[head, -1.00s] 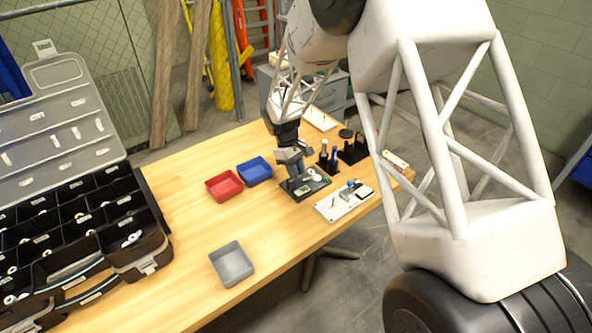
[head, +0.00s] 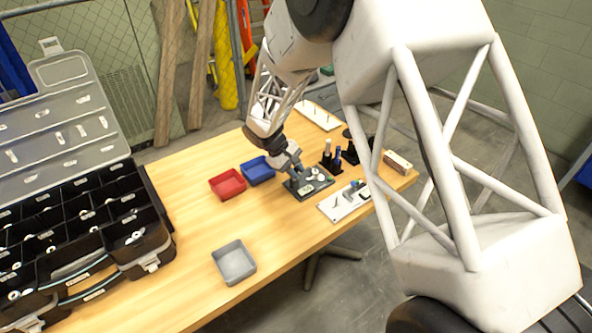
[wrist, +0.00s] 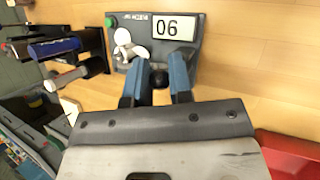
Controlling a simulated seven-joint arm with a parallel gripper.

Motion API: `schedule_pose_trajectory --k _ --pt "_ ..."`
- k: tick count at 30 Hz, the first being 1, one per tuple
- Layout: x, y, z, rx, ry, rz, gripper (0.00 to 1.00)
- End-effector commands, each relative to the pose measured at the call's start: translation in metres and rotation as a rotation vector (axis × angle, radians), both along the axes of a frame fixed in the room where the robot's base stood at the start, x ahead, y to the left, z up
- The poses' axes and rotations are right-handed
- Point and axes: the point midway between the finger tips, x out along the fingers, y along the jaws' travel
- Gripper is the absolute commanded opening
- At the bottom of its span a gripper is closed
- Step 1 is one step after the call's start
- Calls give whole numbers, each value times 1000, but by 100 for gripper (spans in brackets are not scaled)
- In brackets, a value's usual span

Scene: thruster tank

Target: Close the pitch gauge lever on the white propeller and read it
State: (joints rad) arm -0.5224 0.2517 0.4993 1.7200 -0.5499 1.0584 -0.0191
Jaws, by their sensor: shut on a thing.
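The pitch gauge (head: 322,188) is a dark grey block on the table, and it fills the top of the wrist view (wrist: 200,60). Its display (wrist: 174,27) shows "06" as seen in the wrist view, with a green button (wrist: 111,22) at the block's corner. The white propeller (wrist: 124,40) sits on the gauge beside the display. My gripper (wrist: 158,76) has its two blue fingers at the gauge, one on each side of a black knob (wrist: 158,80), which appears to be the lever's end. The fingers are shut on it; the rest of the lever is hard to make out.
Red (head: 227,185) and blue (head: 257,171) trays stand left of the gauge, and a grey tray (head: 234,263) in front. The organiser case (head: 75,235) is far left.

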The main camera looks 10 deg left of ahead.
Motion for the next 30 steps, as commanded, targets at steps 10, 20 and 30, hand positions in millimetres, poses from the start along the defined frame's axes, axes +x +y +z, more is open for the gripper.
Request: schedule_pose_trajectory --k 10,20,30 --pt "0 0 0 1 1 0 45" --pt "0 1 2 1 1 0 45" --pt "1 18 28 2 -2 2 45"
